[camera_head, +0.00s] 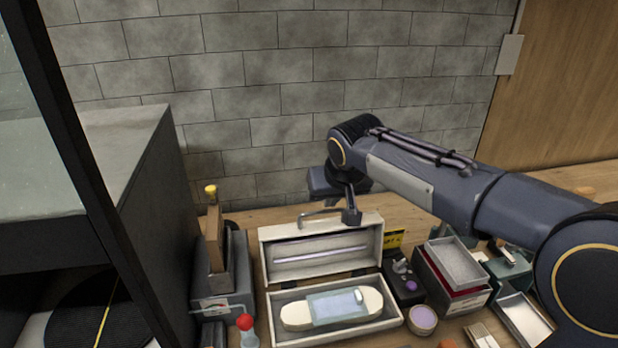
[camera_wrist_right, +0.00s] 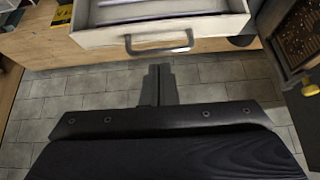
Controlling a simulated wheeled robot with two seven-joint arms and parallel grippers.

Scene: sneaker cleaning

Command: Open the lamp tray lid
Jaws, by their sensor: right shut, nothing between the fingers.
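The cream lamp tray (camera_head: 336,337) stands on the table with a rounded pale lamp (camera_head: 297,314) lying in it. Its lid (camera_head: 290,268) stands raised at the tray's back edge, tilted up, with its inner side and a pale tube showing. The lid's grey handle is at its upper edge; it shows in the wrist view (camera_wrist_right: 160,49). My right gripper (camera_head: 351,214) is just above the lid's top edge, near the handle. In the wrist view its fingers (camera_wrist_right: 158,72) are together and empty, close to the handle but not around it. My left gripper is out of view.
A grey holder (camera_head: 236,285) with wooden pieces stands left of the tray, near a red-topped bottle (camera_head: 246,323). Right of it are a dark box with purple items, a round jar (camera_head: 422,319) and an open box (camera_head: 455,264). A brick wall rises behind.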

